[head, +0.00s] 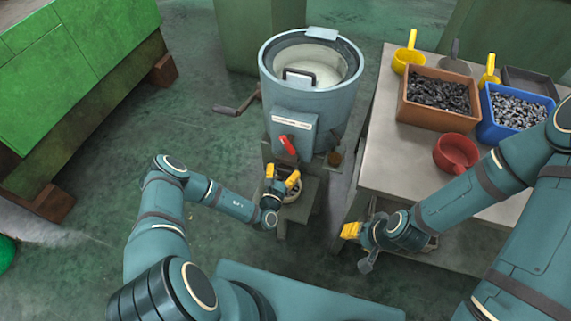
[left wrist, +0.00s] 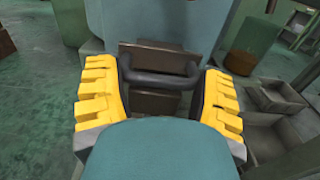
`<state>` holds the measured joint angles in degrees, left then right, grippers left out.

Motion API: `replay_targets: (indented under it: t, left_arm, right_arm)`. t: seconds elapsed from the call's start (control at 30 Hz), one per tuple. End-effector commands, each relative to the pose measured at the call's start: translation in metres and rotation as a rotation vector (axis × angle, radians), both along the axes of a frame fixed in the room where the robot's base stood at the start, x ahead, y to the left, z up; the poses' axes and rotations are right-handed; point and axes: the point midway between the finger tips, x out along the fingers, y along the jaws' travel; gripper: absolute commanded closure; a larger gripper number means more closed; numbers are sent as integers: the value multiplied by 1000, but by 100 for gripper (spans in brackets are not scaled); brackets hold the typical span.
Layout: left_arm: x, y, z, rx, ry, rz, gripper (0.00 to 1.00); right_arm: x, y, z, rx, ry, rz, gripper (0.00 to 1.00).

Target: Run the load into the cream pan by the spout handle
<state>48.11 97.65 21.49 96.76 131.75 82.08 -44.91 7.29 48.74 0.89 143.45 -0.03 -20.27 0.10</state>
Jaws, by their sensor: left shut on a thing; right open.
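The grey-blue drum machine (head: 305,95) stands upright with a pale load (head: 318,68) inside its open top. A red lever (head: 288,145) is on its front plate. My left gripper (head: 283,179) is low at the drum's front, its yellow fingers shut on a dark spout handle (left wrist: 160,78), which spans between the fingers in the left wrist view. My right gripper (head: 351,231) is open and apart, beside the table's front left edge.
The table (head: 395,155) at right holds a brown bin of dark parts (head: 437,97), a blue bin of grey parts (head: 515,108), a red pan (head: 455,153) and yellow scoops (head: 408,57). A crank (head: 237,108) sticks out left of the drum.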

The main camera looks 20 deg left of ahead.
Motion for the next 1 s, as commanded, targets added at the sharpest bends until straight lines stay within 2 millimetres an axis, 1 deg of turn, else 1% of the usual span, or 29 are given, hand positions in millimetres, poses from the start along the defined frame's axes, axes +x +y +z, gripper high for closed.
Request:
replay_targets:
  t: [0.23,0.27,0.3,0.33,0.57,0.67,0.77,0.87,1.0]
  left_arm:
    - [1,3,-1,2,-2,6,72]
    - [1,3,-1,3,-2,6,20]
    - [1,3,-1,3,-2,6,6]
    - [1,3,-1,3,-2,6,0]
    - [0,2,0,2,-2,3,0]
    - [-5,2,-1,1,-1,3,0]
    - [-17,3,-1,0,1,4,0]
    - [-35,3,-1,-1,1,4,0]
    - [-65,5,-1,-1,2,5,0]
  right_arm:
    - [0,0,-1,0,1,0,53]
    - [0,0,-1,0,1,0,53]
    - [0,0,-1,0,1,0,53]
    - [0,0,-1,0,1,0,53]
    - [0,0,-1,0,1,0,53]
    - [0,0,-1,0,1,0,53]
    - [0,0,-1,0,0,0,53]
    - [0,0,-1,0,0,0,53]
    - [0,0,-1,0,0,0,53]
